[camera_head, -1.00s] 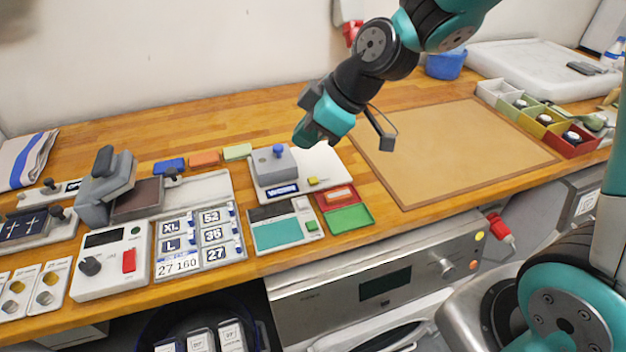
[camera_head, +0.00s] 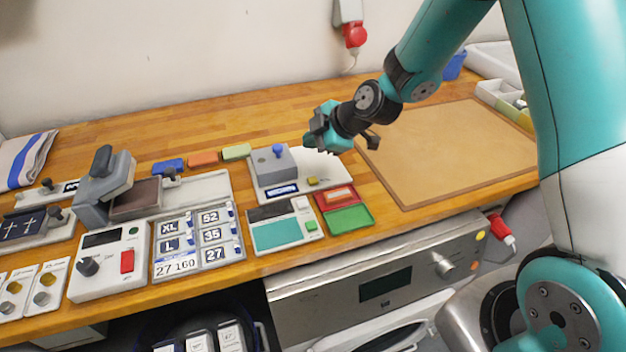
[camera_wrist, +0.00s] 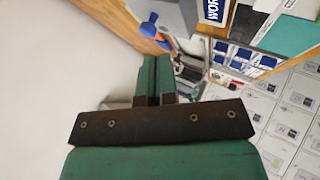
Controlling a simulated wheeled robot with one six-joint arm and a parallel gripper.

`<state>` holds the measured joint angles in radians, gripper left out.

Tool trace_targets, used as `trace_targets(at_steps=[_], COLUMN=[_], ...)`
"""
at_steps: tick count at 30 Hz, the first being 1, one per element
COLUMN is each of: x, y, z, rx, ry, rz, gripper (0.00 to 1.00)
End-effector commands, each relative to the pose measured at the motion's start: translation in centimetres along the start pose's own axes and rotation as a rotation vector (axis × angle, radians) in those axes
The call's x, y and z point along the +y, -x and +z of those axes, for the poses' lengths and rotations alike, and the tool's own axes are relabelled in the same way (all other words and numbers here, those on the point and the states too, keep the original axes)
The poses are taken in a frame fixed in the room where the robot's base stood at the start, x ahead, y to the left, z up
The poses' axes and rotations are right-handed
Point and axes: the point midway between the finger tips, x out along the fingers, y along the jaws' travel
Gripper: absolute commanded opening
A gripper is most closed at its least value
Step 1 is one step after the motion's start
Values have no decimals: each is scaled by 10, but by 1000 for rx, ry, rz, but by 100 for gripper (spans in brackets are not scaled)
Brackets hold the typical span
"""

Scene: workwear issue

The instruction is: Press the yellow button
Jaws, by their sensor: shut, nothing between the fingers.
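A small yellow button (camera_head: 312,181) sits on the white base of the grey device with a blue knob (camera_head: 278,150), right of its dark blue label. A round yellow spot (camera_head: 480,236) also shows on the steel front panel below the counter; I cannot tell whether it is a button. My gripper (camera_head: 309,141) is shut and empty, above the back of the white base, and points left. In the wrist view the closed fingers (camera_wrist: 154,78) show with the blue knob (camera_wrist: 149,24) ahead. The small yellow button is not seen there.
A scale-like device with a teal panel (camera_head: 276,233) and red and green trays (camera_head: 350,219) stand in front. A control box with a red switch (camera_head: 127,261) and size-label counters (camera_head: 215,237) are left. A brown mat (camera_head: 450,155) lies right. A red wall plug (camera_head: 355,36) hangs behind.

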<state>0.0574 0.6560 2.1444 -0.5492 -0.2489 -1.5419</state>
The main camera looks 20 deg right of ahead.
Motion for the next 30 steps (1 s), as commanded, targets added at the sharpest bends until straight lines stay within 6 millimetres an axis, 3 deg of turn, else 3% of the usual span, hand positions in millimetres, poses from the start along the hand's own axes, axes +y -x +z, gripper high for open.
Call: trace_targets(at_steps=[15, 30], x=[-37, -41], y=[-50, -56], z=[37, 40], rx=[1, 0], ry=[0, 0], rz=[0, 0], gripper=[0, 0])
